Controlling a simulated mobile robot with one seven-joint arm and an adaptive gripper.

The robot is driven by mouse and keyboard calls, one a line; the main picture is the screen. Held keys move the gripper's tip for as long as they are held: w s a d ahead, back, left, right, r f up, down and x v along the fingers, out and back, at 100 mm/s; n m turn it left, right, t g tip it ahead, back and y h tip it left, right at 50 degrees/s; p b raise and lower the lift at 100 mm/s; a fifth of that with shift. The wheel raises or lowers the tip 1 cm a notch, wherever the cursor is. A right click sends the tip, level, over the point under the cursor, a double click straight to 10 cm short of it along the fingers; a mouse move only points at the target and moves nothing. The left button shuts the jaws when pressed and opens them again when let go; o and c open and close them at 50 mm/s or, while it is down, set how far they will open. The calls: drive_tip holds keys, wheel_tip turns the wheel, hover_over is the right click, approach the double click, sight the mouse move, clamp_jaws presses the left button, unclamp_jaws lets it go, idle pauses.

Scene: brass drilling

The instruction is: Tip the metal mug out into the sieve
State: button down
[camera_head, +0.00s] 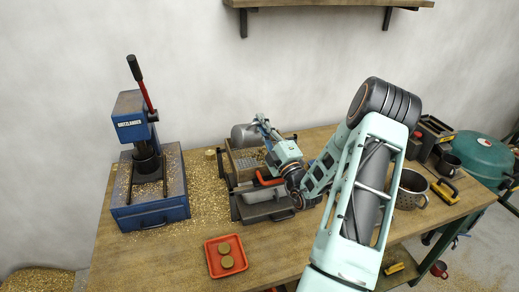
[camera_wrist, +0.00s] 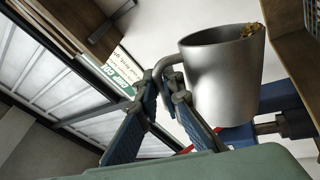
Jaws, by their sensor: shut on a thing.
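The sieve sits on a dark box left of my arm, partly hidden by the arm. I cannot tell how much is left inside the mug.
A blue press (camera_head: 150,185) stands at the left, with chips scattered on the workbench (camera_head: 150,255). A red tray (camera_head: 226,256) with two brass discs lies in front. A perforated pot (camera_head: 411,188), a dark mug and a green round vessel (camera_head: 484,158) are at the right. A shelf (camera_head: 320,3) hangs above.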

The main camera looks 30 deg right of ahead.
drive_tip(key=shift+d+m+h, duration=0.5)
drive_tip(key=shift+d+m, duration=0.4)
drive_tip(key=shift+m, duration=0.5)
idle(0.4)
drive_tip(key=shift+a, duration=0.1)
idle(0.4)
drive_tip(key=shift+a+n+y, duration=0.5)
drive_tip(key=shift+a+n, duration=0.4)
drive_tip(key=shift+n, duration=0.5)
drive_tip(key=shift+d+m+h, duration=0.7)
drive_tip(key=shift+d+m, duration=0.5)
drive_tip(key=shift+m, duration=0.6)
